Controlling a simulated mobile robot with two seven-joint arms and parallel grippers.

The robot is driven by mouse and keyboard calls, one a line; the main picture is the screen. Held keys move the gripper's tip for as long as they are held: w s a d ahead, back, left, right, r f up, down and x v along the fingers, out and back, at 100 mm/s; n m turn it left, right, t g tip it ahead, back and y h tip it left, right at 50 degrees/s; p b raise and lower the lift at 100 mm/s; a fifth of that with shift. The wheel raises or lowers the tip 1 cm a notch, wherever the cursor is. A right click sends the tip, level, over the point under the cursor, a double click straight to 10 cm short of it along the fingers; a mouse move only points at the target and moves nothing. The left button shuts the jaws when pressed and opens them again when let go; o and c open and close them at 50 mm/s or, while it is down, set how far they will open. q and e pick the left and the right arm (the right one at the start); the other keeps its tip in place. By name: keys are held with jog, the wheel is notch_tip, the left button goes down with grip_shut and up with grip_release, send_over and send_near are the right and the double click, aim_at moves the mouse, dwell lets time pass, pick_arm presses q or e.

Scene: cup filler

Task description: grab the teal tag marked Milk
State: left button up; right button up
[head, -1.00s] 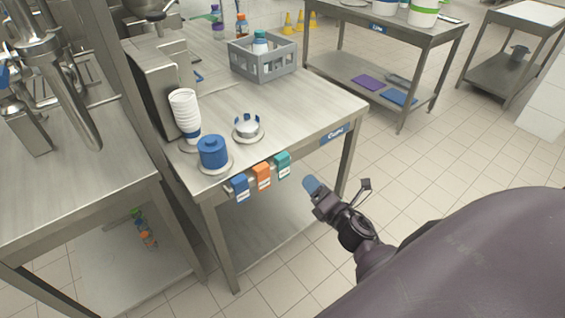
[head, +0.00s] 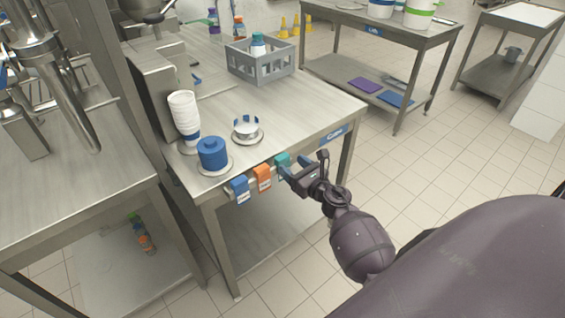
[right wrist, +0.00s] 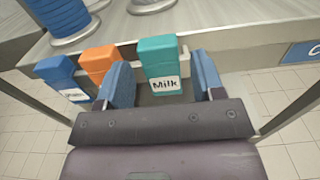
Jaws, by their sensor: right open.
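The teal tag (right wrist: 161,62) with a white label reading Milk hangs on the rail at the table's front edge. In the head view the teal tag (head: 283,159) is partly hidden by my right gripper (head: 291,168). In the right wrist view my right gripper (right wrist: 160,82) is open, with its two blue fingers on either side of the teal tag, the left finger close to the orange tag. I cannot tell whether a finger touches the teal tag. My left gripper is not in view.
An orange tag (head: 262,178) and a blue tag (head: 240,189) hang to the left on the same rail. Above them on the table (head: 300,120) stand a blue canister (head: 212,153), a small round holder (head: 246,128), stacked white cups (head: 184,112) and a grey crate (head: 262,69).

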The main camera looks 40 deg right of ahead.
aim_at(282, 156)
jog(key=w, duration=0.4)
jog(key=shift+a+r, duration=0.25)
jog(key=shift+a, duration=0.05)
jog(key=shift+w, duration=0.55)
jog(key=shift+c, duration=0.2)
jog(key=c, duration=0.6)
jog(key=shift+c, duration=0.2)
jog(key=shift+r, duration=0.1)
